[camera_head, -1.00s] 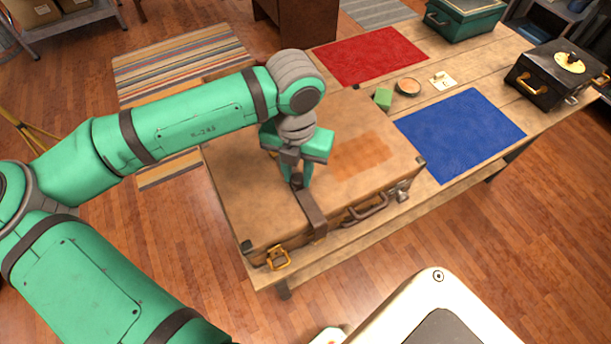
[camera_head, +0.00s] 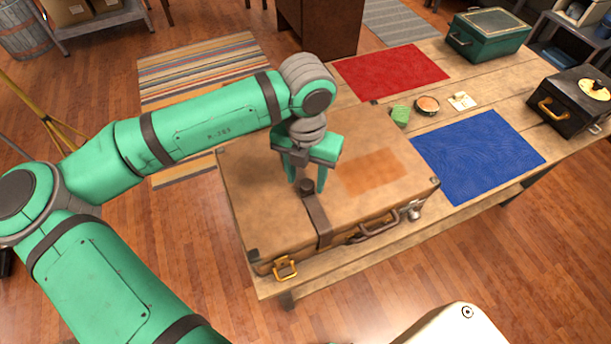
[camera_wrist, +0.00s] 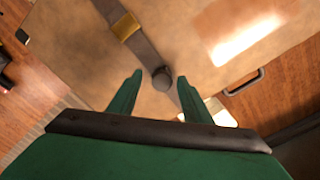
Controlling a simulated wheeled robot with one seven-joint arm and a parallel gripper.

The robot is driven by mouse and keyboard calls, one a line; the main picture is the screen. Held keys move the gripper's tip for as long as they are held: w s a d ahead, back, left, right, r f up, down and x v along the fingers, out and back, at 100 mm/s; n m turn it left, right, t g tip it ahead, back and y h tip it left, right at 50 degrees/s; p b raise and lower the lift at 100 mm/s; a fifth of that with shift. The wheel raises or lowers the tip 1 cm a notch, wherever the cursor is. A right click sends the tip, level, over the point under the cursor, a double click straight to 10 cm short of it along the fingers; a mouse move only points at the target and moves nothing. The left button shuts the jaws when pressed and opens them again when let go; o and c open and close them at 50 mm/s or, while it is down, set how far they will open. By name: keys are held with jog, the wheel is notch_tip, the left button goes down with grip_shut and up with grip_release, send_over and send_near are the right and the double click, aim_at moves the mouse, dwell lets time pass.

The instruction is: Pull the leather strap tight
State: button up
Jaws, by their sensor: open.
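A brown leather suitcase (camera_head: 262,205) lies flat on the wooden table. A dark leather strap (camera_head: 317,216) runs across its lid and over its front edge. The strap also shows in the wrist view (camera_wrist: 143,48), with a brass-coloured buckle (camera_wrist: 126,27) and a dark round knob (camera_wrist: 161,78) at its end. My gripper (camera_head: 308,188) is open just above the lid, pointing down. In the wrist view its two fingers (camera_wrist: 158,90) stand apart on either side of the strap's knob end. I cannot tell whether a finger touches the strap.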

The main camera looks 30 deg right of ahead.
notch_tip(320, 180, up, 10)
jog(key=shift+r, duration=0.25)
jog(key=shift+w, duration=0.15)
dwell(0.8)
